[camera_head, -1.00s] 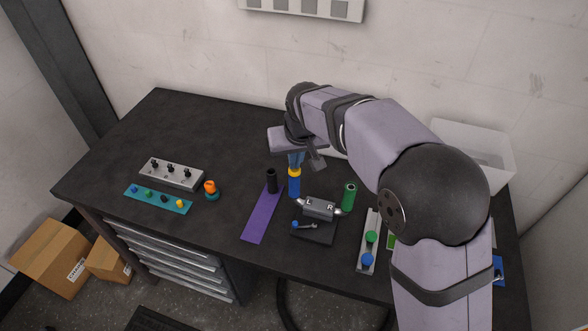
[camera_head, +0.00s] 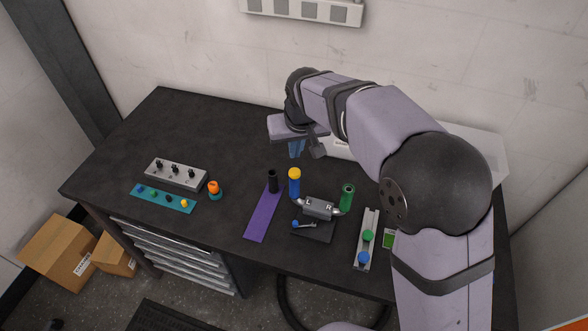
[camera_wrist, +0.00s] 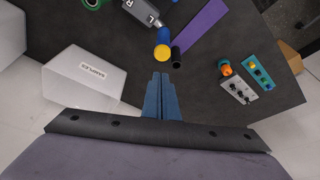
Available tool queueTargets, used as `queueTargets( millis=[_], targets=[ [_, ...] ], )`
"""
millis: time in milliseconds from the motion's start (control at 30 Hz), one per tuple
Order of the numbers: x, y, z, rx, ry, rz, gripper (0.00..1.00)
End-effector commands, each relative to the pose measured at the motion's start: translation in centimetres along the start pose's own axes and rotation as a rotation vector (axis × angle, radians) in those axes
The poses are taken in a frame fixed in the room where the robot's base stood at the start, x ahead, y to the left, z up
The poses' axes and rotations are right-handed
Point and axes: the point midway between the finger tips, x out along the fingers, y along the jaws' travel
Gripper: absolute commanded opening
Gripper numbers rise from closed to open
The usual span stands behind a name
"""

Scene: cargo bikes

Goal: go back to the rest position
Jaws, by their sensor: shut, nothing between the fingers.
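My gripper (camera_head: 296,148) is shut and empty, raised above the table behind the blue grip with the yellow end (camera_head: 295,184). In the wrist view its blue fingers (camera_wrist: 159,95) are together, with a gap to the yellow end (camera_wrist: 162,52). The blue grip stands on the left side of a grey holder marked L and R (camera_head: 319,208). A green grip (camera_head: 347,197) stands on the right side. My arm hides part of the table's right side.
A black cylinder (camera_head: 272,181) stands on a purple strip (camera_head: 263,217). Left are an orange-topped part (camera_head: 214,189), a grey block with black pegs (camera_head: 176,174) and a teal strip (camera_head: 163,199). A white box marked SAMPLES (camera_wrist: 85,78) is near my gripper. The table's back left is clear.

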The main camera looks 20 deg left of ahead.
Motion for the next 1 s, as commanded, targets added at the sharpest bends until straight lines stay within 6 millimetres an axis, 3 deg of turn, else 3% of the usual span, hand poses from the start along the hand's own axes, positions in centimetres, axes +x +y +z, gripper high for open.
queueTargets(
  millis=[500, 667, 767, 867, 1000],
  targets=[
    [0.2, -0.1, -0.1, -0.061, 0.011, -0.005, 0.0],
    [3.1, 0.2, 5.6, -0.101, -0.109, -0.005, 0.0],
    [4.5, 0.7, 11.2, -0.124, -0.213, -0.006, 0.0],
    [4.5, 1.9, 17.1, -0.126, -0.307, -0.006, 0.0],
    [2.9, 5.2, 24.6, -0.051, -0.41, 0.001, 0.0]
  ],
)
